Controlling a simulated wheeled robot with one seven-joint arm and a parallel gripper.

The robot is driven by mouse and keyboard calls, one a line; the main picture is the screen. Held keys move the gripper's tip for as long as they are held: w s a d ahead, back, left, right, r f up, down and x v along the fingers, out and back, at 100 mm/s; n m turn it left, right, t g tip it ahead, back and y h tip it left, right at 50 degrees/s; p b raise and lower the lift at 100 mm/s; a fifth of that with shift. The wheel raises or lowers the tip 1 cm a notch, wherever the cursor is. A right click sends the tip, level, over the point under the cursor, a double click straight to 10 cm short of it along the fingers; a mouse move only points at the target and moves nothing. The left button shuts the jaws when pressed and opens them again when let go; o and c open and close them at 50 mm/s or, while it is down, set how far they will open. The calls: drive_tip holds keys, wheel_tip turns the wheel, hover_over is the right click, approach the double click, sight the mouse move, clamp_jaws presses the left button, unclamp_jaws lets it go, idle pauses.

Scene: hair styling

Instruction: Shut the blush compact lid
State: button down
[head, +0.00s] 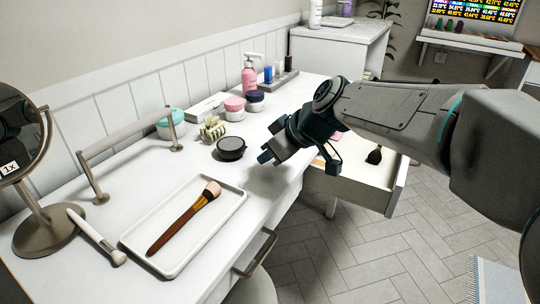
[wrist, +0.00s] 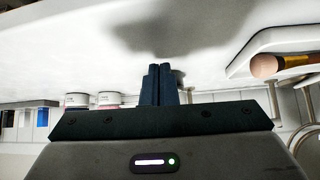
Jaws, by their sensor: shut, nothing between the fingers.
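The blush compact (head: 231,148) is a small round black case lying flat on the white table, left of my gripper. Its top looks flat and dark, and no raised lid shows. My gripper (head: 265,157) is just right of the compact, low near the table's front edge, with a small gap between them in the head view. In the wrist view the dark fingers (wrist: 157,70) are pressed together with nothing between them. A small dark shape shows beside the fingers there; I cannot tell whether it is the compact.
A white tray (head: 133,239) with a brown brush (head: 184,218) lies front left. A hair clip (head: 212,128), jars (head: 234,109) and a pink pump bottle (head: 249,77) stand behind the compact. An open drawer (head: 376,191) juts out beneath my arm.

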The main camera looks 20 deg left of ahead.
wheel_tip(320, 180, up, 3)
drive_tip(key=shift+d+r+p, duration=0.15)
drive_tip(key=shift+r+p, duration=0.05)
drive_tip(key=shift+p, duration=0.7)
drive_tip(key=d+f, duration=0.1)
drive_tip(key=d, duration=0.1)
drive_tip(key=s+d+f, duration=0.1)
drive_tip(key=d, duration=0.2)
drive_tip(key=s+d+f, duration=0.1)
drive_tip(key=d, duration=0.2)
drive_tip(key=shift+f, duration=0.2)
drive_tip(key=shift+s+d, duration=0.2)
drive_tip(key=shift+d, duration=0.4)
drive_tip(key=s+d+r+m+h+p, duration=0.4)
drive_tip(key=d+r+m+p, duration=0.3)
drive_tip(key=d+r+p, duration=0.4)
drive_tip(key=s+d+r+m+t+h+p, duration=0.1)
drive_tip(key=s+d+r+m+h+p, duration=0.3)
drive_tip(key=p, duration=1.5)
drive_tip(key=s+d+r+m, duration=0.3)
drive_tip(key=d+r, duration=0.4)
drive_tip(key=d, duration=0.3)
drive_tip(key=shift+s+d+m+p, duration=0.3)
drive_tip(key=shift+d+m, duration=0.1)
drive_tip(key=shift+m, duration=0.3)
drive_tip(key=shift+f, duration=0.1)
